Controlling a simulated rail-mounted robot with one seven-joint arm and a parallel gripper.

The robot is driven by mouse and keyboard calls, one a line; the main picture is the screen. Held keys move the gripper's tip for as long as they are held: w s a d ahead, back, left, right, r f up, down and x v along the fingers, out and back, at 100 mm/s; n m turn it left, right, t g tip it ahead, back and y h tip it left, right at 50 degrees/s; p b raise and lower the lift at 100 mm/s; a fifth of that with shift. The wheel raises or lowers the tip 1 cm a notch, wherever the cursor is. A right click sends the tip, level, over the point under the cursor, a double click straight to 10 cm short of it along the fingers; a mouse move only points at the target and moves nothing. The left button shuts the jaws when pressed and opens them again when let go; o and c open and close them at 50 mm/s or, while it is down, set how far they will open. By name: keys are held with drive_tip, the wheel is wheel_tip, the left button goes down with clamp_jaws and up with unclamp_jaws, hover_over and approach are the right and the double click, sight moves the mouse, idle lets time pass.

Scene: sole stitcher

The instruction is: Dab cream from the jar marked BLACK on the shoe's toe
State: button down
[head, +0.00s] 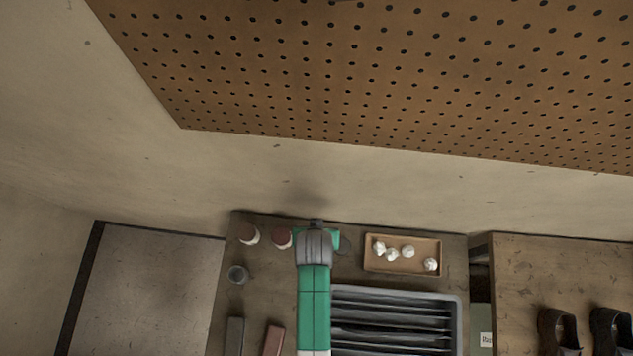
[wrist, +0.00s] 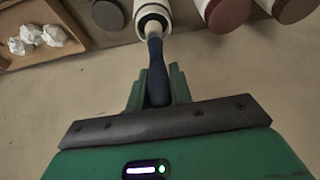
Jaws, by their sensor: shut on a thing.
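My gripper (wrist: 158,92) is shut on the dark blue handle of a dauber (wrist: 156,60). The dauber's pale shaft points into the mouth of an open white jar (wrist: 165,10) at the top of the wrist view. Whether its tip touches cream is hidden. I cannot read any marking on this jar. In the head view my gripper (head: 317,238) is over the back of the table and hides the open jar. Two dark shoes, one (head: 557,332) left of the other (head: 611,330), stand on the right bench, cut off by the frame edge.
Two jars with reddish-brown lids (head: 249,234) (head: 281,238) stand left of my gripper. A dark disc (wrist: 107,14) lies beside the open jar. A tray (head: 402,268) holds several white wads.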

drive_tip(key=shift+f, duration=0.65)
idle(1.5)
wheel_tip(320, 180, up, 8)
drive_tip(key=p, duration=0.7)
drive_tip(key=shift+f, duration=0.4)
drive_tip(key=w+r+p, duration=0.1)
drive_tip(key=w+r, duration=0.3)
drive_tip(key=r, duration=1.4)
drive_tip(key=shift+w+r+n+p, duration=0.15)
drive_tip(key=shift+r+n+p, duration=0.1)
drive_tip(key=shift+n+p, duration=0.1)
